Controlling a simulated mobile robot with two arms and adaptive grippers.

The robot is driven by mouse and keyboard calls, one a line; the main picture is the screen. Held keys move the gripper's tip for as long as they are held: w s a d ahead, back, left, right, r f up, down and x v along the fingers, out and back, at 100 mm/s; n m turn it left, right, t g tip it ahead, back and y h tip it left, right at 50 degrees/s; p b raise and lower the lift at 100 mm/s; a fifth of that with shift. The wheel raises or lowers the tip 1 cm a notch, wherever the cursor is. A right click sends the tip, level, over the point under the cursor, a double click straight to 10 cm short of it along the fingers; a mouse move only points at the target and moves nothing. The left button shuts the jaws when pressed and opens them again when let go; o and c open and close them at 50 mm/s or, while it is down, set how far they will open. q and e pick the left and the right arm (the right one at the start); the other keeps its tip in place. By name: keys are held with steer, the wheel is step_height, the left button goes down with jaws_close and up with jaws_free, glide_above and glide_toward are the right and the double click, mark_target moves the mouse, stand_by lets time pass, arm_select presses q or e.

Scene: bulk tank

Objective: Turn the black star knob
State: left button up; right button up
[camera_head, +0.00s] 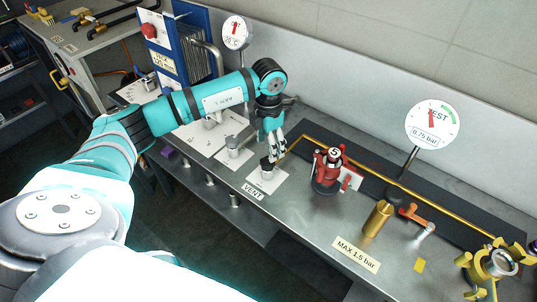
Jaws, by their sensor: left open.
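A small black knob (267,163) stands on a white plate (265,179) behind the VENT label (253,191) on the grey bench. I take it for the black star knob; its star shape is too small to make out. My left gripper (277,155) points down over the knob, with its fingers open. The fingertips are at or just beside the knob's top and partly hide it. I cannot tell whether they touch it. My right gripper is not in view.
A red valve-like fitting (328,172) stands right of the knob. A grey fitting (233,147) stands on a white plate to its left. Further right are a brass cylinder (377,218), a red-handled tap (414,217) and a round TEST gauge (432,125). The bench front is mostly clear.

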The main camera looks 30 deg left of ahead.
mark_target(267, 164)
arm_select(q)
step_height(267, 164, down, 6)
steer(key=shift+f+p, duration=0.2)
steer(key=shift+p, duration=0.4)
steer(key=c, duration=1.2)
